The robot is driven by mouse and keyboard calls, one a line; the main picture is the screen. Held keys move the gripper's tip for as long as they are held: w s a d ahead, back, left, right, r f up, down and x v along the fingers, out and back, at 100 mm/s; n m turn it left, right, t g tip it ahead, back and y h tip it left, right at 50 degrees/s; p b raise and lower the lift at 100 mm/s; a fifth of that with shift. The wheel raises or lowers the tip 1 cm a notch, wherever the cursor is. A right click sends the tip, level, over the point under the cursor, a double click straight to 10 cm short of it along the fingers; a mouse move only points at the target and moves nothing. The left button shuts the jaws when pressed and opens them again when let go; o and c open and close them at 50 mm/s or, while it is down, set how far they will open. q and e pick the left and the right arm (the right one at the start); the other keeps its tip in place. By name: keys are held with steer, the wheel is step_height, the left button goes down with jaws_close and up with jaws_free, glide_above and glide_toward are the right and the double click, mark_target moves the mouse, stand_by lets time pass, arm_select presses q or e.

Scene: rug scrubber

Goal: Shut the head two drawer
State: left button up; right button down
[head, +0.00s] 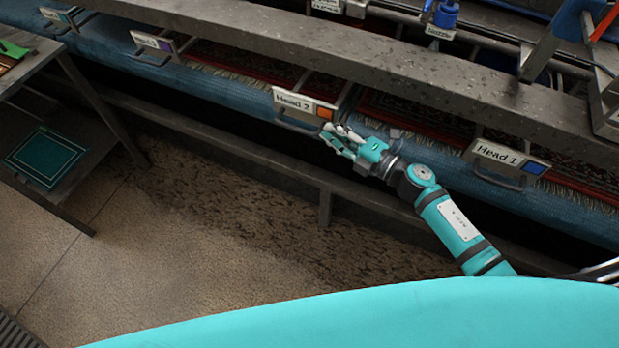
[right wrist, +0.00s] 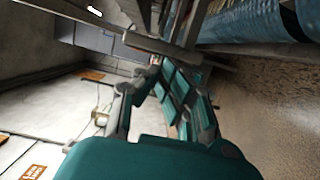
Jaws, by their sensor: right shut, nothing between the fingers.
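The head two drawer (head: 294,102) has a pale front plate reading "Head 2", an orange square and a handle under it. It sits at the long blue roller, below the dark beam, with thin side rails running back from it. I cannot tell exactly how far out it stands. My right gripper (head: 337,138) is shut and empty, just below and right of the plate's orange end. I cannot tell whether it touches the handle. The gripper's fingers also show in the right wrist view (right wrist: 158,72). My left gripper is not in view.
The Head 1 drawer (head: 500,153) is to the right and the Head 3 drawer (head: 152,42) to the left. A dark beam (head: 400,62) runs above. A lower rail (head: 230,152) runs beneath. A table (head: 40,48) stands left. The floor (head: 170,250) in front is clear.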

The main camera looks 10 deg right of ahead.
steer(key=w+d, duration=0.1)
steer(key=w, duration=0.1)
steer(key=w+d+b, duration=0.1)
steer(key=w+d, duration=0.1)
steer(key=shift+w+d+b, duration=0.2)
steer(key=shift+w+b, duration=0.1)
